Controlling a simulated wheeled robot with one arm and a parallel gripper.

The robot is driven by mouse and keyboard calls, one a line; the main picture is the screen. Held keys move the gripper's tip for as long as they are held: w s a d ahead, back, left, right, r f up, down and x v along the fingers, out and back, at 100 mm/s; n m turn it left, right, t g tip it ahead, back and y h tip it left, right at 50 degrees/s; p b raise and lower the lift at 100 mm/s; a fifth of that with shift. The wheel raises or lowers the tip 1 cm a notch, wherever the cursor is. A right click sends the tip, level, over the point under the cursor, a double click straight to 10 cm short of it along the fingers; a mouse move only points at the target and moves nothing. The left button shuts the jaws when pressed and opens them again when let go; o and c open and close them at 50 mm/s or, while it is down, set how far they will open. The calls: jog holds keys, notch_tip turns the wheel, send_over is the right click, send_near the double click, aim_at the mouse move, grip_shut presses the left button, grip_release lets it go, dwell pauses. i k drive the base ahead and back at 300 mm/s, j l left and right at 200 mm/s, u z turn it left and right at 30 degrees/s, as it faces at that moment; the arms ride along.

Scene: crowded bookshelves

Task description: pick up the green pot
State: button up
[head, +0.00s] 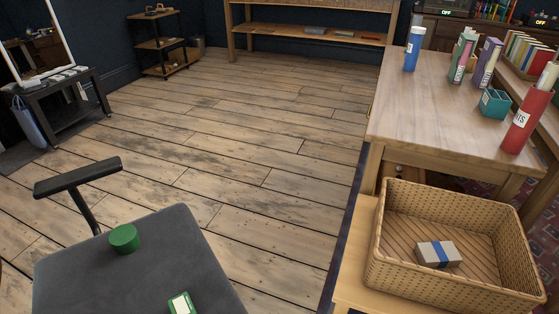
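A small round green pot (124,240) sits on a dark grey chair seat (150,280) at the lower left of the head view. It looks like a short, plain cylinder, and its top appears closed or flat. A second green item with a white face (181,305) lies on the same seat at the bottom edge, partly cut off by the frame. My gripper is not in view.
A black armrest (78,178) rises beside the seat. At right are a wicker basket (385,225) holding a small box (438,254), and a wooden table (420,110) with several bottles and boxes. A dark side table (62,105) stands left. The middle wooden floor is clear.

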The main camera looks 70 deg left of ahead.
aim_at(132, 249)
jog(key=u, duration=3.55)
